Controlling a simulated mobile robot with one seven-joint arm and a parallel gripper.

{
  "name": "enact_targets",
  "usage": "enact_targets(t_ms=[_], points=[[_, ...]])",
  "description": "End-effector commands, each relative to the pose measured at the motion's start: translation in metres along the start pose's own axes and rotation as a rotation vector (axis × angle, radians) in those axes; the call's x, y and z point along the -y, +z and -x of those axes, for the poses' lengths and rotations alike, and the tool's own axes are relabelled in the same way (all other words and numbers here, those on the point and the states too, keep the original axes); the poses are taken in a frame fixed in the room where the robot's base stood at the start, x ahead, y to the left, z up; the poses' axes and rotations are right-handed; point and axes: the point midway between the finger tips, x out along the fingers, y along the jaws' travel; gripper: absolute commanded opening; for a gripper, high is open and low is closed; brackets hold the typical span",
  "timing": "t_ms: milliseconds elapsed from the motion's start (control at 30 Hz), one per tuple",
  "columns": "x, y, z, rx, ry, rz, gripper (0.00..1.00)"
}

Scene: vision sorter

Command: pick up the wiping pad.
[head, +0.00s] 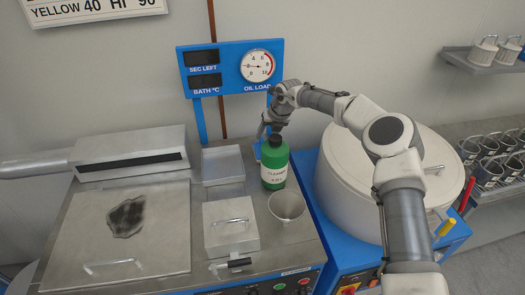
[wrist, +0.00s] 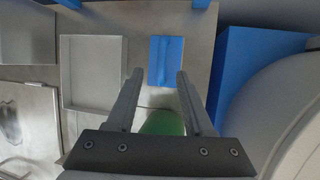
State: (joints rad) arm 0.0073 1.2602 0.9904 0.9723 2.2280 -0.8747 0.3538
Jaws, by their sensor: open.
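The wiping pad is most likely the blue rectangular block (wrist: 166,58) lying on the grey metal top in the wrist view, just beyond the fingertips. In the head view a small blue patch (head: 257,150) shows behind the green bottle, probably the same pad, mostly hidden. My gripper (wrist: 160,74) is open and empty, its fingers pointing towards the pad, with the pad about between their lines. In the head view my gripper (head: 264,131) is above and behind the bottle, partly hidden by it. I cannot tell its exact height above the pad.
A green cleaner bottle (head: 274,165) stands close in front of my gripper; its green also shows between the fingers (wrist: 163,124). A metal cup (head: 287,206), an open tray (wrist: 92,75) and a lidded box (head: 231,225) stand nearby. A large white drum (head: 335,185) is at right.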

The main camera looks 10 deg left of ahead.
Motion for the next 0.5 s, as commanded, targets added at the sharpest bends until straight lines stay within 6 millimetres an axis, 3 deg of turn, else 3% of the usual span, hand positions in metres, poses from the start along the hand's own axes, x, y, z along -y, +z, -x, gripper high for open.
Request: enact_targets(t_ms=[500], points=[[0.002,0.002,-0.051,0.000,0.000,0.000,0.52]])
